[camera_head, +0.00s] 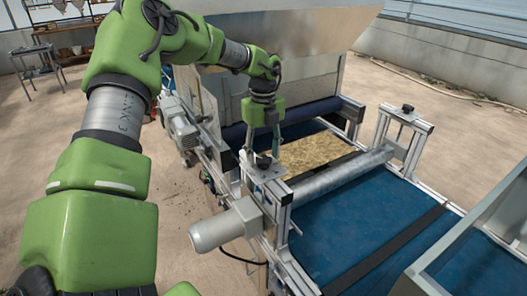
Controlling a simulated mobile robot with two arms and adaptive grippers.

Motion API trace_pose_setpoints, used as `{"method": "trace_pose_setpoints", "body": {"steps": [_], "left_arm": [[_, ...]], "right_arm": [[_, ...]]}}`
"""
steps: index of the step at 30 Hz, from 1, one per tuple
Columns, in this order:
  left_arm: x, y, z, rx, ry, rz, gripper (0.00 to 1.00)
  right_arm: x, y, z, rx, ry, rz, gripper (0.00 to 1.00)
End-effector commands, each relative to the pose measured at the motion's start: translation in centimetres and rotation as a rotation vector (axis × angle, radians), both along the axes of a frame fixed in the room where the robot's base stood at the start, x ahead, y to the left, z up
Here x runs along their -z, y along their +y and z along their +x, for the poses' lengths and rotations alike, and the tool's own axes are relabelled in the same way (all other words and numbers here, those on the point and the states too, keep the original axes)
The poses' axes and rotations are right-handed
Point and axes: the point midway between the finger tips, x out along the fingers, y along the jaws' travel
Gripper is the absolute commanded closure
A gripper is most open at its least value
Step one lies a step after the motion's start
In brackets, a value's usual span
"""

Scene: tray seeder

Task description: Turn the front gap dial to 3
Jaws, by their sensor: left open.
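A black dial (264,161) sits on top of the near roller bracket of the tray seeder. My left gripper (263,149) reaches down over it from above, with its fingers open on either side of the dial. I cannot tell whether they touch it. The dial's number marks are too small to read. A similar black dial (407,108) stands on the opposite bracket, at the right end of the silver roller (335,177). My right gripper is not in view.
A grey motor (217,231) juts out left below the near bracket. A blue belt (365,225) runs under the roller. A large grey hopper (290,40) stands behind my left gripper. A grey-walled bin (450,245) fills the lower right.

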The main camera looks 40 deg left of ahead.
Motion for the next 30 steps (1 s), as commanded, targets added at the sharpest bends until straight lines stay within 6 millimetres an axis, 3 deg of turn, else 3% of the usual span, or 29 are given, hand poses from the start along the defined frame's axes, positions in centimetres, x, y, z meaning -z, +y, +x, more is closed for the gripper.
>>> {"method": "trace_pose_setpoints", "body": {"steps": [10, 15, 23, 30], "left_arm": [[0.5, 0.0, 0.0, 0.000, 0.000, -0.001, 0.50], [0.5, 0.0, 0.0, 0.000, 0.000, -0.001, 0.89], [0.5, 0.0, 0.0, 0.010, -0.001, 0.000, 0.88], [0.8, 0.0, 0.0, 0.094, -0.002, 0.000, 0.88]], "right_arm": [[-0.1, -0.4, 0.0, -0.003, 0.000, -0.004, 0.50], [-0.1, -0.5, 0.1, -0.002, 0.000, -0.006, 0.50], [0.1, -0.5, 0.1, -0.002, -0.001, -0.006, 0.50], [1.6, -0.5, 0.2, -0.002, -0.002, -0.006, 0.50]]}}
